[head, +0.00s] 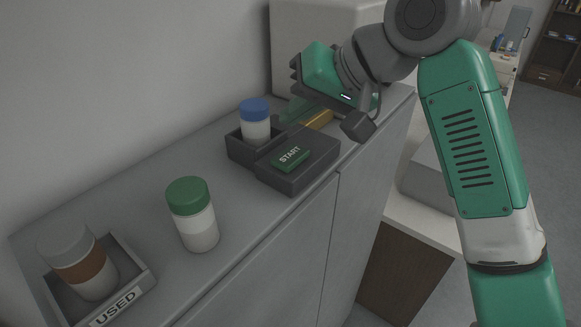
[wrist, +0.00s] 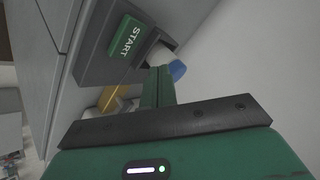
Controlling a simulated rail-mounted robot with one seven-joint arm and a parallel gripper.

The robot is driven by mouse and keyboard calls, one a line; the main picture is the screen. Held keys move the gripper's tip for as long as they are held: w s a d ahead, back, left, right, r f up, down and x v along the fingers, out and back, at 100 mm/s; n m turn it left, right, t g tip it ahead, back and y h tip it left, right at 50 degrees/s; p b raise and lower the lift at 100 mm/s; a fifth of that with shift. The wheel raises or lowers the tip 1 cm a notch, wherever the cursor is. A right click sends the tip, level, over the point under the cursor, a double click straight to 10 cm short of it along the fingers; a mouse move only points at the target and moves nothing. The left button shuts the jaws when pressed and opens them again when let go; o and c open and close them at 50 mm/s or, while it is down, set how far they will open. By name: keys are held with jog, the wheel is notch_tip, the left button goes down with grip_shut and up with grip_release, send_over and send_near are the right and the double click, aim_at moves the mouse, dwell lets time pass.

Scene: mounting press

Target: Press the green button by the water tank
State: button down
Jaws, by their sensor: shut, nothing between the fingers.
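The green button (head: 290,158), marked START, sits on top of a dark grey box (head: 318,161) on the grey cabinet top. The button also shows at the upper left in the wrist view (wrist: 128,40). My gripper (head: 280,116) is above the cabinet, behind the button and apart from it. In the wrist view its green fingers (wrist: 160,72) are together and empty, pointing toward the blue-capped bottle. That bottle (head: 256,128) stands in a dark holder (head: 238,148) beside the button box. I cannot tell which thing is the water tank.
A green-capped bottle (head: 193,218) stands in front on the cabinet top (head: 135,215). A grey-capped bottle (head: 80,262) sits in a tray marked USED (head: 118,307). A yellow bar (head: 319,120) lies beyond the button box. A large pale block (head: 300,40) stands behind my gripper.

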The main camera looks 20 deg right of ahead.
aim_at(297, 157)
jog(key=shift+f+b, duration=0.55)
jog(key=shift+f, duration=1.35)
jog(key=shift+f, duration=0.1)
dwell(0.3)
jog(key=shift+f, duration=0.3)
jog(key=shift+f, duration=0.45)
dwell(0.8)
jog(key=shift+r+p, duration=0.9)
jog(key=shift+p, duration=0.1)
notch_tip(297, 157, up, 5)
jog(key=p, duration=0.5)
